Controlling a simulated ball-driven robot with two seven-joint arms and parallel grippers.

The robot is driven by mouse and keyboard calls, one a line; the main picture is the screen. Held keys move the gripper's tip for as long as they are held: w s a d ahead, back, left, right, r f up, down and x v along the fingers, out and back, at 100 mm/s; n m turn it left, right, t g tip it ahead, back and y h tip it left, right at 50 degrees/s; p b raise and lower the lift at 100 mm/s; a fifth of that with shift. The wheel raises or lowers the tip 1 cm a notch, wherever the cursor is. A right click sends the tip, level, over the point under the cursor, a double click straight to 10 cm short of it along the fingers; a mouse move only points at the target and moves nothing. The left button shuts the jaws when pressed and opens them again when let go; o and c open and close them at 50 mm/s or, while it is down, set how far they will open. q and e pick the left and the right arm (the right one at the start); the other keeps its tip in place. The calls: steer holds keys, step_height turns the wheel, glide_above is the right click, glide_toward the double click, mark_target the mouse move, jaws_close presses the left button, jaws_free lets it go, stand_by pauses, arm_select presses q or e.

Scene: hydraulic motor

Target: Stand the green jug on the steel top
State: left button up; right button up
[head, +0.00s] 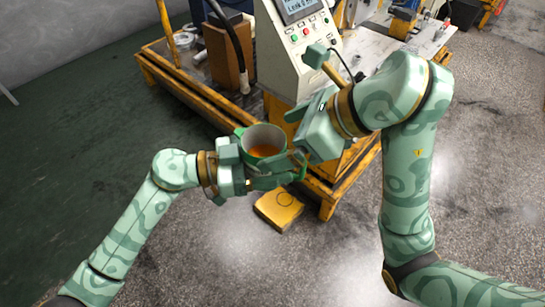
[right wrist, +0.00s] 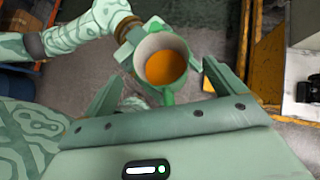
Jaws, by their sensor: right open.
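The green jug (head: 264,142) is upright in the head view, with an orange content inside. My left gripper (head: 256,160) is shut on it and holds it above the floor. My right gripper (head: 298,163) is open, close on the jug's right side. In the right wrist view, the jug (right wrist: 150,47) is just beyond my right fingertips (right wrist: 160,85), its green handle pointing between the spread fingers. Whether they touch the handle is unclear. The steel top (head: 424,45) is at the upper right of the head view, partly hidden behind my right arm.
A grey control cabinet (head: 288,62) with a screen and buttons stands behind the jug. A yellow frame (head: 190,97) runs around the machine's base. A yellow block (head: 279,209) lies on the floor below. Blue and yellow machine parts (head: 403,18) stand on the steel top.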

steer(key=v, duration=0.2)
steer(key=shift+d+r, duration=0.15)
steer(key=shift+r, duration=0.05)
steer(key=w+d+f+m+t+h, duration=0.3)
steer(key=w+d+f+m+h, duration=0.3)
steer(key=w+d+f+h, duration=0.5)
steer(key=d+f+n+t+h, duration=0.25)
steer(key=d+f+h, duration=0.9)
steer(key=d, duration=0.65)
steer(key=s+a+f+n+y, duration=0.4)
steer(key=s+f+n+y, duration=0.15)
steer(key=f+n, duration=0.35)
steer(key=s+a+f+n+t+y, duration=0.1)
steer(key=s+a+f+n+y, duration=0.3)
steer(key=s+f+n, duration=0.5)
steer(key=s+a+f+n+y, duration=0.3)
steer(key=s+f+n+y, duration=0.15)
steer(key=f, duration=0.75)
steer(key=s+f+n+g, duration=0.2)
steer(key=s+f+g, duration=0.1)
steer(key=s, duration=0.8)
steer(key=s+f+n+g, duration=0.3)
steer(key=s+f+g, duration=0.1)
steer(key=s, duration=0.8)
steer(key=s+f+n+g, duration=0.3)
steer(key=s+f, duration=0.1)
steer(key=s, duration=0.7)
steer(key=shift+s+d+f+g, duration=0.15)
steer(key=shift+d+f+g, duration=0.1)
steer(key=shift+g, duration=0.1)
